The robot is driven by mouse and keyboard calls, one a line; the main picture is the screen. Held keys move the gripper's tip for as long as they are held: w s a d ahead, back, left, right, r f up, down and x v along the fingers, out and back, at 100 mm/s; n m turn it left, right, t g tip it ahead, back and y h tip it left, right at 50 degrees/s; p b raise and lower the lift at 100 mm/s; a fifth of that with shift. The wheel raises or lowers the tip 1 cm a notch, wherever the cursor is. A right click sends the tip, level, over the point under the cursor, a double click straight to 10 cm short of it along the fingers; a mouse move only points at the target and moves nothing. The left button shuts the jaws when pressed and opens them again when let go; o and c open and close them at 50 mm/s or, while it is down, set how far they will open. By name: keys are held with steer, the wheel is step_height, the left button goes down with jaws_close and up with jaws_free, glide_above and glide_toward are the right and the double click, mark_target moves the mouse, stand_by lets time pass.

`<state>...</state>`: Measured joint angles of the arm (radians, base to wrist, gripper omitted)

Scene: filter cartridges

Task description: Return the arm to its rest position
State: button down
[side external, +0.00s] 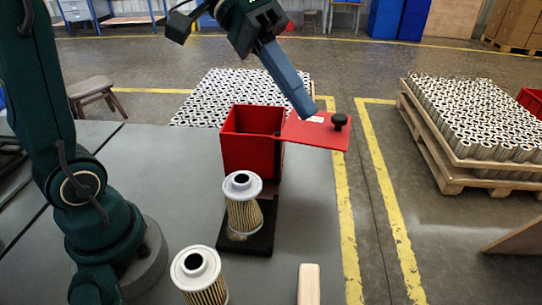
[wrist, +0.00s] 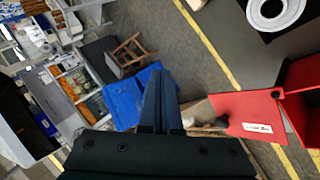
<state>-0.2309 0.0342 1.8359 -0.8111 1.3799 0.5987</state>
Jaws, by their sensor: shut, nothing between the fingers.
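My gripper (side external: 306,108) is shut and empty, with its blue-grey fingers pressed together. In the side external view its tip is in front of or just above the red lid (side external: 318,133); I cannot tell if they touch. In the wrist view the shut fingers (wrist: 158,75) point out over the floor, with the lid (wrist: 247,112) to their right. The lid is swung out to the right of the open red box (side external: 250,150) and has a black knob (side external: 339,121).
A filter cartridge (side external: 243,212) stands on a black base (side external: 268,222) in front of the box. Another cartridge (side external: 200,277) stands nearer on the grey table (side external: 150,190). A wooden block (side external: 309,284) lies at the front. Pallets of cartridges (side external: 470,120) stand beyond.

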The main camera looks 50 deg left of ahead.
steer(key=s+a+f+n+t+y, duration=0.1)
steer(key=s+a+f+t+y, duration=0.2)
steer(key=s+a+f+y, duration=0.5)
steer(key=shift+s+a+f+n+t+y, duration=0.15)
steer(key=shift+s+f+n+t+y, duration=0.25)
steer(key=shift+s, duration=0.85)
